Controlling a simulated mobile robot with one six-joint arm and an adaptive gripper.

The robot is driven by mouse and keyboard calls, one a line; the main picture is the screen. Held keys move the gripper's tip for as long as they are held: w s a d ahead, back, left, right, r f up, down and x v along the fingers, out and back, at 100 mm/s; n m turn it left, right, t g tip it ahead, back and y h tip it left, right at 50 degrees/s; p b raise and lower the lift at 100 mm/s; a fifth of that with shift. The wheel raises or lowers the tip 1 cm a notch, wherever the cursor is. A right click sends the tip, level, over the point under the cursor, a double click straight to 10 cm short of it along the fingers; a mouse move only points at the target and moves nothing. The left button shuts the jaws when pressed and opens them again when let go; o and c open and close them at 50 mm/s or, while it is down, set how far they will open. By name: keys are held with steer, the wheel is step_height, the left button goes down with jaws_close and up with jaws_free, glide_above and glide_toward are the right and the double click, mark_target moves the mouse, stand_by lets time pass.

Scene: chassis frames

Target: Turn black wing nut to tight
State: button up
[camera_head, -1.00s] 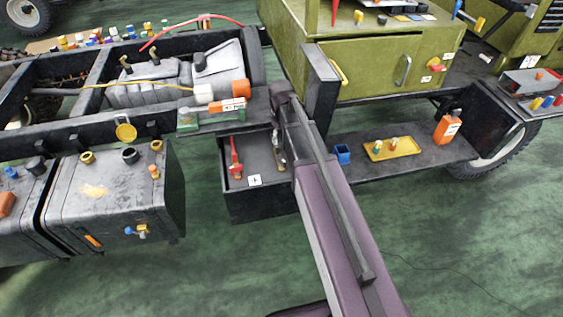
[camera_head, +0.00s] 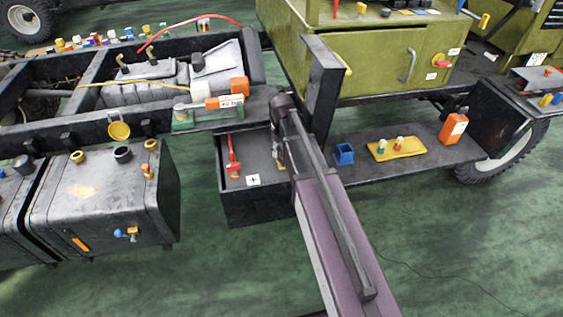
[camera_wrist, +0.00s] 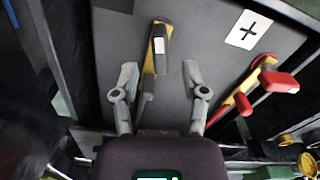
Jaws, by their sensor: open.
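In the wrist view, a narrow yellow bar with a dark grey-and-black piece (camera_wrist: 160,45) on it, seemingly the black wing nut, lies against the grey panel. Its angle and any tight mark are too unclear to tell. My gripper (camera_wrist: 159,75) is open, with one finger on each side of the yellow bar and a gap to both. The fingertips sit near the lower part of the bar; I cannot tell the height between them. In the head view, my gripper (camera_head: 279,155) is over the black tray, and my arm hides most of the wing nut.
A red lever (camera_wrist: 242,98) stands right of my gripper, beside a white plus label (camera_wrist: 249,29). The black tray (camera_head: 258,208) has raised walls. A blue cup (camera_head: 344,154), yellow tray (camera_head: 412,149) and orange bottle (camera_head: 453,128) stand on the shelf to the right.

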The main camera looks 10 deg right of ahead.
mark_target(281, 156)
steer(key=shift+f+b, duration=1.45)
steer(key=shift+f, duration=0.3)
jaws_close()
